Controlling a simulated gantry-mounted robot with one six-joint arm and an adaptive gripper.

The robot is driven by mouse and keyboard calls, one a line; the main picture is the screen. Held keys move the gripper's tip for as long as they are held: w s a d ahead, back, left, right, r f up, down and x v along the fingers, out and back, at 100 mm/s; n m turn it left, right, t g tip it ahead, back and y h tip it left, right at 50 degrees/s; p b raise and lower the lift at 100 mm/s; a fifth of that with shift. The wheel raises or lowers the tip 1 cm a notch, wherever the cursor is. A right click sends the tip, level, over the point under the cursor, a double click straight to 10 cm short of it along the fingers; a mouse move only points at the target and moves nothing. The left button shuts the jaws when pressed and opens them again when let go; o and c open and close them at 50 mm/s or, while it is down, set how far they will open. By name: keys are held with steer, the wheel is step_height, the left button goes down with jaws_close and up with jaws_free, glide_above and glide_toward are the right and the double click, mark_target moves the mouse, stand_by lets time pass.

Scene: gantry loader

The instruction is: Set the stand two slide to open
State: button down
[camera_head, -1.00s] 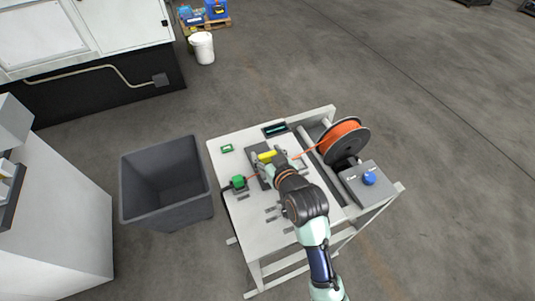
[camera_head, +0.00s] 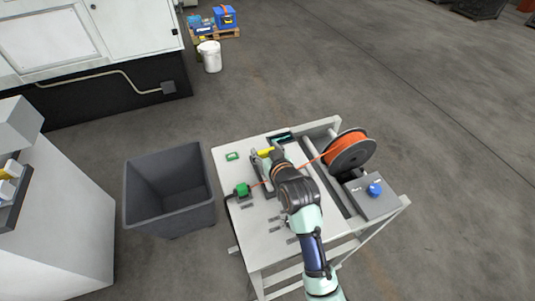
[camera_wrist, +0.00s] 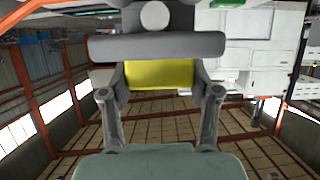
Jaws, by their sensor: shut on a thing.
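A yellow handle bar (camera_head: 266,152) sits on the slide fixture (camera_head: 257,166) on the white table. In the wrist view the yellow bar (camera_wrist: 160,75) lies crosswise between my gripper's two fingers. My gripper (camera_wrist: 160,82) is shut on this bar. In the head view my arm comes in from the front and hides part of the fixture and the gripper's fingers. No label naming stand two can be read.
An orange cable runs from a reel (camera_head: 350,153) at the table's right toward a green block (camera_head: 242,190) at left. A grey box with a blue knob (camera_head: 375,190) stands at the right edge. A dark open bin (camera_head: 168,218) stands left of the table.

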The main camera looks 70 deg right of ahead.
steer(key=shift+c, duration=1.2)
jaws_free()
steer(key=shift+w+d, duration=0.1)
steer(key=shift+w, duration=0.05)
steer(key=v, duration=1.2)
steer(key=w+a+r+n+t+y+p, duration=0.1)
steer(key=w+a+n+y, duration=0.1)
steer(key=w+a, duration=0.45)
steer(key=w+a+r+n+t+y, duration=0.1)
steer(key=w+a+r+n+y, duration=0.15)
steer(key=a, duration=0.65)
steer(key=w+a+r+n+t+y+p, duration=0.1)
steer(key=a+n+y, duration=0.3)
steer(key=a, duration=1.7)
steer(key=shift+w+a+r+n+y, duration=0.25)
steer(key=shift+w+a+n+y, duration=0.1)
steer(key=shift+w+y, duration=0.35)
